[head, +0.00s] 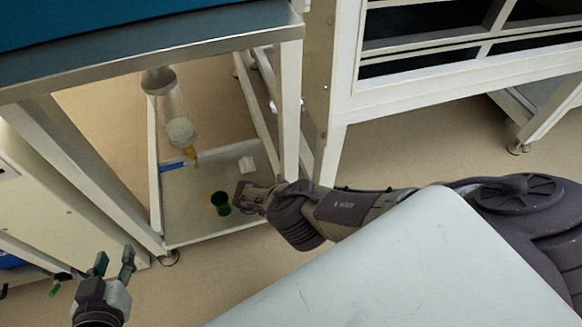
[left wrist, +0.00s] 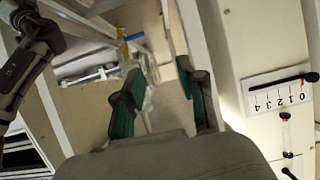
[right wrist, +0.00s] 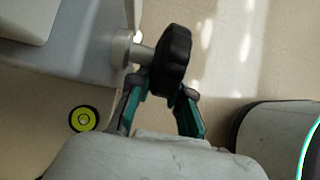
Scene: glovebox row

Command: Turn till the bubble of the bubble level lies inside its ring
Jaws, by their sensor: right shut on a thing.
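The bubble level (right wrist: 83,119) is a small round yellow-green disc with a dark ring, at the left of the right wrist view. The bubble is too small there to tell where it lies against the ring. A black ribbed knob (right wrist: 174,60) sits on a pale shaft beside a light frame. My right gripper (right wrist: 160,92) is shut on the knob, with its teal fingers on either side. In the head view my right gripper (head: 247,197) is beside the frame's leg. My left gripper (head: 116,262) is open and empty, low at the left; its spread fingers show in the left wrist view (left wrist: 160,75).
A clear cylinder (head: 173,105) hangs above. A numbered scale plate (left wrist: 280,92) with a black lever is right of my left gripper. Open floor lies right.

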